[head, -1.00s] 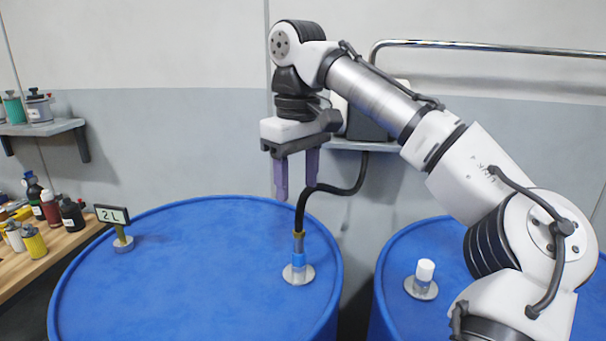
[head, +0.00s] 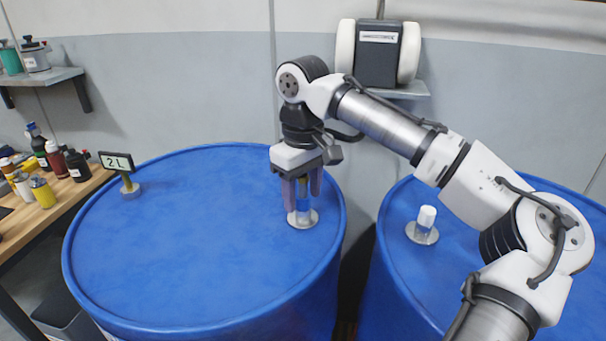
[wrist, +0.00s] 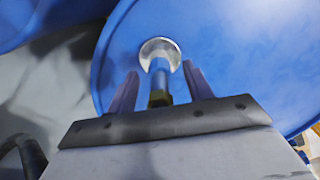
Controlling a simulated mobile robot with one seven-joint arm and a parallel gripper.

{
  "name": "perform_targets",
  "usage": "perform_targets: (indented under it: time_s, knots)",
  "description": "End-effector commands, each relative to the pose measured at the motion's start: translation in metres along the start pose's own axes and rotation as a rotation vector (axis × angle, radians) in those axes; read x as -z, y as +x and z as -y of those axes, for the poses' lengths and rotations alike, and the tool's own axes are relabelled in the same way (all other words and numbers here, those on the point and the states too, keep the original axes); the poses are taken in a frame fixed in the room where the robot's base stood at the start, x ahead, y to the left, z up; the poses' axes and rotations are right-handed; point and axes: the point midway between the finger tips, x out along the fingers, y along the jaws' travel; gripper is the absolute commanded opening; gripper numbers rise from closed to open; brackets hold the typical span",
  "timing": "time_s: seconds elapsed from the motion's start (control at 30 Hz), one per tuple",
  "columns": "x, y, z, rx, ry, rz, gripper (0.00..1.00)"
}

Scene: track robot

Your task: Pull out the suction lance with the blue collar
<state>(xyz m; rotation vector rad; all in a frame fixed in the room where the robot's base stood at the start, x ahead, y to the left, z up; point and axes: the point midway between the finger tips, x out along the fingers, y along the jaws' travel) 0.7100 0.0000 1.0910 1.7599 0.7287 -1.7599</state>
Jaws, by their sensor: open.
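The suction lance with the blue collar (head: 304,206) stands upright in a round silver fitting (head: 303,220) on top of the left blue drum (head: 180,235). My gripper (head: 302,201) points down over it, with one purple finger on each side. In the wrist view, the blue collar (wrist: 160,67) and a brass-coloured nut (wrist: 160,98) show between my open fingers (wrist: 160,75). A gap shows on both sides, so I see no grip on it. The lance's top and most of its black hose are hidden behind my gripper in the head view.
A sign reading 2L (head: 117,162) stands on the same drum's far left. A second blue drum (head: 395,225) on the right has a white-capped fitting (head: 426,217). A wall unit (head: 378,55) sits on a shelf behind my arm. Bottles (head: 42,190) crowd a wooden bench at left.

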Motion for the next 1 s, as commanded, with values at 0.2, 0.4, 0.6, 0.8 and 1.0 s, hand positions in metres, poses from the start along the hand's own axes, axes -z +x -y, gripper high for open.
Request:
perform_targets:
  time_s: [0.2,0.4,0.6,0.8,1.0]
  knots:
    - [-0.0001,0.0024,-0.0001,0.0,0.0,0.001,0.51]
    - [-0.0001,0.0021,-0.0002,0.0,0.0,0.0,0.36]
    - [-0.0001,0.0019,-0.0002,0.0,0.0,0.0,0.1]
    - [0.0,0.0016,-0.0002,0.0,0.0,0.0,0.0]
    - [0.0001,-0.0007,-0.0002,-0.001,0.0,0.0,0.0]
